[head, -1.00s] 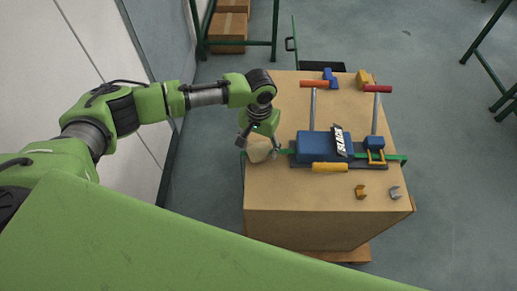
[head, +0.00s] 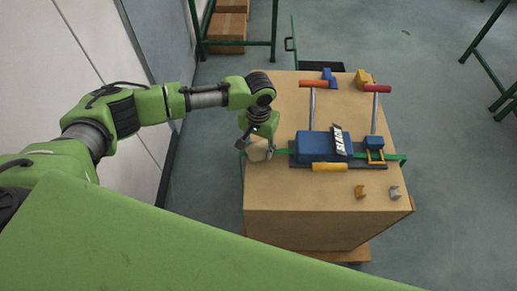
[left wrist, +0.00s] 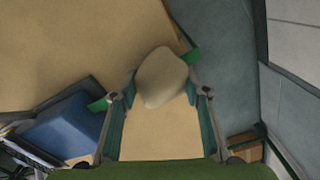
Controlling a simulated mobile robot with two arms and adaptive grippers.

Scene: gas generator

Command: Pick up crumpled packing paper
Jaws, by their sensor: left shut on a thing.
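The crumpled packing paper (head: 257,150) is a pale tan lump at the left edge of the large cardboard box top (head: 290,220). In the left wrist view the paper (left wrist: 161,78) sits between the two fingertips. My left gripper (head: 257,149) reaches down over it from above, and its fingers are shut on the paper. The left wrist view also shows the left gripper (left wrist: 158,98), with a finger on each side of the paper. I cannot tell whether the paper is clear of the box top. My right gripper is not in view.
A blue strapping tool (head: 318,146) with long handles stands to the right of the paper, on a green strap (head: 281,152). Green racks (head: 238,43) stand behind.

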